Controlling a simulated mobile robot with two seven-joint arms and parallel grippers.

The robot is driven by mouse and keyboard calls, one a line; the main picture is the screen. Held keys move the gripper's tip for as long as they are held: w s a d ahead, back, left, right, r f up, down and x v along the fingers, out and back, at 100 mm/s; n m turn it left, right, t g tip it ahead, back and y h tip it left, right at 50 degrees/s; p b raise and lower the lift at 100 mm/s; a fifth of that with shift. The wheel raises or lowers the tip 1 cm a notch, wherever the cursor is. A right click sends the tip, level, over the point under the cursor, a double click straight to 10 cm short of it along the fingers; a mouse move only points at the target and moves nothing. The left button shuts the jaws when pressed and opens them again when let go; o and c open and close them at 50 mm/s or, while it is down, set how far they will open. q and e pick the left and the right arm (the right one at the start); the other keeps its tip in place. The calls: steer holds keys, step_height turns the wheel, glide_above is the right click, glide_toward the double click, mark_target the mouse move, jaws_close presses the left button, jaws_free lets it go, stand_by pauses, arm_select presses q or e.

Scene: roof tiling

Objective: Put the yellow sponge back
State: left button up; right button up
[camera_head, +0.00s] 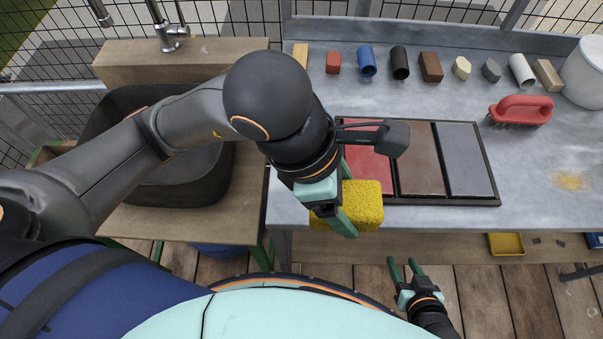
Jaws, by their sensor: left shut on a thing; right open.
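The yellow sponge (362,203) is a bright porous block near the front edge of the grey worktop, in front of the tray of coloured tiles. My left gripper (345,199) is shut on the sponge, with its green fingers on either side of it. Part of the sponge is hidden behind the fingers. I cannot tell whether the sponge touches the worktop. My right gripper (406,268) is open and empty, low in front of the worktop's front edge.
A black-framed tray (473,202) holds red, brown and grey tiles. A red brush (520,110) stands right of it, near yellow crumbs (570,180). Several small blocks and tubes line the back, beside a white bucket (585,75). A dark sink (190,180) is left. A yellow tray (506,244) lies below.

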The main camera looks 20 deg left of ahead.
arm_select(q)
steer(key=w+a+f, duration=0.8)
steer(key=w, duration=0.1)
steer(key=shift+a+f, duration=0.1)
steer(key=shift+a, duration=0.15)
steer(key=shift+w+a+f, duration=0.25)
steer(key=shift+w+f, duration=0.05)
steer(key=shift+f, duration=0.2)
steer(key=f, duration=0.3)
steer(key=shift+w+a+f, duration=0.2)
steer(key=shift+w+f, duration=0.05)
steer(key=shift+f, duration=0.1)
steer(key=shift+f+b, duration=0.2)
steer(key=shift+b, duration=0.2)
steer(key=o, duration=1.5)
steer(key=shift+r, duration=0.1)
steer(key=shift+r, duration=0.1)
